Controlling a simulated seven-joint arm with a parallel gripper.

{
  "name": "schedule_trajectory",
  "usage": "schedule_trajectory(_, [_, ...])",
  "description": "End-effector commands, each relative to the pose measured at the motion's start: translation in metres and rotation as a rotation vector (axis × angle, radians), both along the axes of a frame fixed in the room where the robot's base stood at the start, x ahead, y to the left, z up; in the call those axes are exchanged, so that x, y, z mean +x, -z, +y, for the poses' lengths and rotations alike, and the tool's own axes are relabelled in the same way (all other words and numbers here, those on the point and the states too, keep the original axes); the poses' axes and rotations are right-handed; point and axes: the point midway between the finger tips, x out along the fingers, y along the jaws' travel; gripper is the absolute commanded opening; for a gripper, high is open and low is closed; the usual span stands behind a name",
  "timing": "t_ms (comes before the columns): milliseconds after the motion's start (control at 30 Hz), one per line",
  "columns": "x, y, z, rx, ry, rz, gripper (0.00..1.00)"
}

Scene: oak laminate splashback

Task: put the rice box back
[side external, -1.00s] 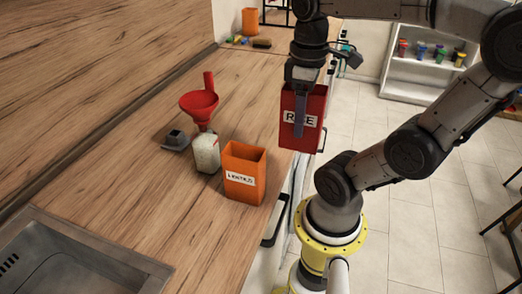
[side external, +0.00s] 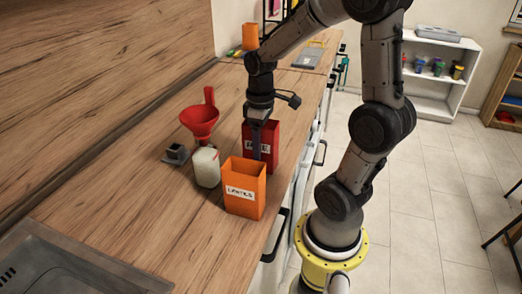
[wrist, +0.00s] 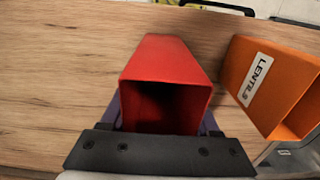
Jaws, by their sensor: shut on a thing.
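The red rice box (side external: 267,135) is upright on or just above the wooden counter, directly behind the orange lentils box (side external: 245,189). Its lower part is partly hidden, so I cannot tell whether it touches the counter. My gripper (side external: 257,143) points down and is shut on the rice box, one finger across its label. In the wrist view the red box (wrist: 168,60) sits between my fingers (wrist: 162,125), its open top toward the camera and its inside dark. The lentils box (wrist: 270,85) stands beside it there with a gap between them.
A red funnel (side external: 200,120) stands at a white container (side external: 207,168) left of the boxes, near a small dark grey item (side external: 175,154). A sink (side external: 75,262) is at the near left. Another orange container (side external: 250,37) stands far back. The counter's right edge is close to the boxes.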

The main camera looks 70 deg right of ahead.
Motion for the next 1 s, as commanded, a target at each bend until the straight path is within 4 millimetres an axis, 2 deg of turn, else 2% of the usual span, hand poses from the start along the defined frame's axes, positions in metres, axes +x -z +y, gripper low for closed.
schedule_trajectory(133, [-0.001, 0.017, 0.0, 0.001, 0.0, 0.001, 0.0])
schedule_trajectory(600, [-0.001, 0.023, 0.0, 0.0, 0.0, -0.001, 0.0])
schedule_trajectory(633, [0.0, 0.023, 0.0, -0.001, 0.0, -0.001, 0.67])
schedule_trajectory(767, [-0.001, 0.022, 0.0, 0.0, 0.0, -0.001, 0.91])
schedule_trajectory(1000, [-0.001, 0.022, 0.0, 0.0, 0.0, 0.0, 0.92])
